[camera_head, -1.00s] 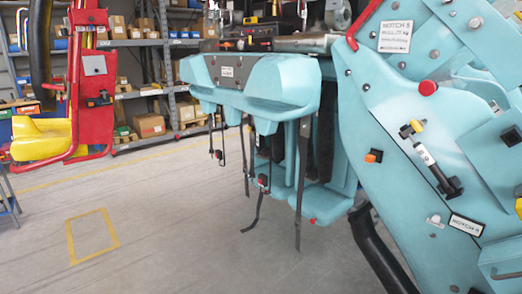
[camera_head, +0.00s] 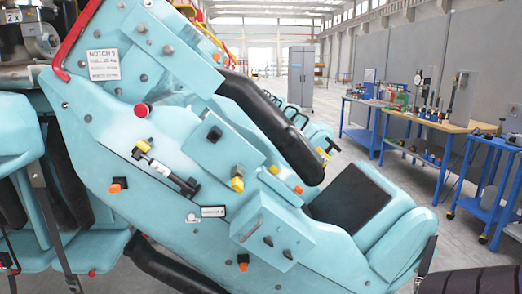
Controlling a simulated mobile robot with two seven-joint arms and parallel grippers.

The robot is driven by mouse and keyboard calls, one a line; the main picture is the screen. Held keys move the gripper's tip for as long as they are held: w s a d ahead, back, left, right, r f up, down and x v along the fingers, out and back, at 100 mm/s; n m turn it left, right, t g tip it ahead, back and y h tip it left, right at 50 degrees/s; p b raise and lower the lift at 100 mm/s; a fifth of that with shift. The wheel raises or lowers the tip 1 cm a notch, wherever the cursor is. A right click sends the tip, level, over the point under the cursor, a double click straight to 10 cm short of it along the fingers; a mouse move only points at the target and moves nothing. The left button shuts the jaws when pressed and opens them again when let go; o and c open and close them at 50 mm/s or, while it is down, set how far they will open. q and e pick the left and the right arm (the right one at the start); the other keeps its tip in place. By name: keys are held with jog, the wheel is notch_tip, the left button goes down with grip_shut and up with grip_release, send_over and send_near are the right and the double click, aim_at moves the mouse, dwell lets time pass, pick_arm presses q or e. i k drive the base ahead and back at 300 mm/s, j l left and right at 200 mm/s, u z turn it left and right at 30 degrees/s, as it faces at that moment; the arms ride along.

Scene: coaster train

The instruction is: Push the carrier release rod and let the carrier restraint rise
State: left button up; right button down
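The teal coaster carrier (camera_head: 160,110) fills the left and middle of the head view, seen from its side. A short rod-like fitting (camera_head: 165,170) with a yellow end and a black end sits on its side panel; it may be the carrier release rod, but I cannot tell for sure. A thick black padded bar (camera_head: 270,125) slopes down to the right over the black seat pad (camera_head: 352,200); it looks like the carrier restraint, in a lowered position. A red knob (camera_head: 142,110) and a labelled plate (camera_head: 103,64) are on the same panel.
Blue-framed workbenches (camera_head: 435,125) with tools stand along the right wall. A grey cabinet (camera_head: 300,72) stands at the back. Open floor lies between the carrier and the benches. A second teal seat section (camera_head: 15,140) with hanging straps is at the left edge.

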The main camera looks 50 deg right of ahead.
aim_at(141, 110)
jog(key=z, duration=1.95)
jog(key=k+l+u, duration=0.3)
jog(key=l, duration=0.15)
jog(key=i, duration=0.05)
